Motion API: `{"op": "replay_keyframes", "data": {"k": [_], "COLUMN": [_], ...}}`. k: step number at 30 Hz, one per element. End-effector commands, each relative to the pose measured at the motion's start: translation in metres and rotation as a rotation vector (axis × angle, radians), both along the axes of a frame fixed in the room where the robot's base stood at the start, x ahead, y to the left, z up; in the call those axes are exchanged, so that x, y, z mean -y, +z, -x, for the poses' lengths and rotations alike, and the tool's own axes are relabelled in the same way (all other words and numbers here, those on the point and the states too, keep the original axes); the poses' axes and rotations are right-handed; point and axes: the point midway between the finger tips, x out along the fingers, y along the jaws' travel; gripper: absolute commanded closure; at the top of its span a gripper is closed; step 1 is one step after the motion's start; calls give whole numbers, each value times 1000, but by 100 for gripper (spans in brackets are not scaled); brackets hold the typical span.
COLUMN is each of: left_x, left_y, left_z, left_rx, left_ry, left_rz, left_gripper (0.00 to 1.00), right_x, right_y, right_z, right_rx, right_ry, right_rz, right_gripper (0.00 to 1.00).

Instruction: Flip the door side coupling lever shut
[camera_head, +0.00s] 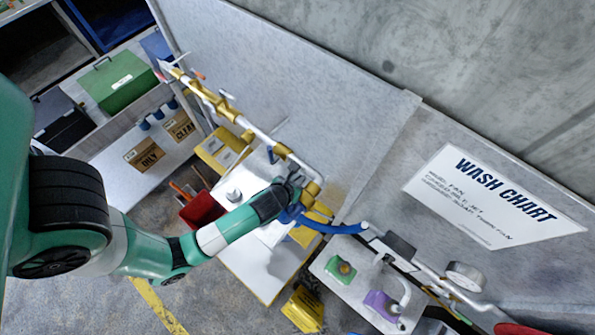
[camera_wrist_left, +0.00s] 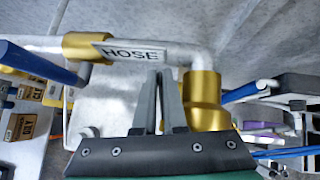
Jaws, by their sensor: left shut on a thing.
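My left gripper (camera_head: 294,196) reaches in from the left to the wall pipe, beside the blue hose. In the left wrist view its two grey fingers (camera_wrist_left: 164,103) stand almost together, shut on a thin part that looks like the coupling lever; the fingers mostly hide it. The fingertips lie just below the pipe labelled HOSE (camera_wrist_left: 132,53). A brass coupling (camera_wrist_left: 205,97) is close on their right. Another brass collar (camera_wrist_left: 87,46) is on the left, with a blue bar (camera_wrist_left: 42,62) beside it. My right gripper is not in view.
The blue hose (camera_head: 335,227) runs right from the gripper. A shelf (camera_head: 325,262) holds a green bottle (camera_head: 341,271) and a purple one (camera_head: 382,304). A red bin (camera_head: 203,208) and yellow box (camera_head: 303,308) are below. The wash chart (camera_head: 490,200) hangs right; the wall is close behind.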

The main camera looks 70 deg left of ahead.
Motion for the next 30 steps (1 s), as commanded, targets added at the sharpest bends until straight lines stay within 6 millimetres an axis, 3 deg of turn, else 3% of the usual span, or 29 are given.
{"op": "replay_keyframes", "data": {"k": [3, 4, 8, 9, 20, 30], "left_x": [0, 0, 0, 0, 3, 38], "left_y": [0, 0, 0, 0, 4, 55], "left_z": [-1, -1, -1, -1, 2, 40], "left_rx": [1, 1, 1, 1, 2, 3], "left_ry": [-1, -1, -1, 0, -1, -6], "left_rz": [0, 0, 0, -1, -1, -1], "left_gripper": [100, 86, 63, 61, 61, 61], "right_x": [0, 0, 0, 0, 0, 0], "right_y": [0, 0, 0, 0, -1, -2], "right_z": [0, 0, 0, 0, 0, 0], "right_rx": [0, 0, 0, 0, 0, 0], "right_ry": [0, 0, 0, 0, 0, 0], "right_rz": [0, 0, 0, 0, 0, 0], "right_gripper": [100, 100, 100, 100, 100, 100]}}
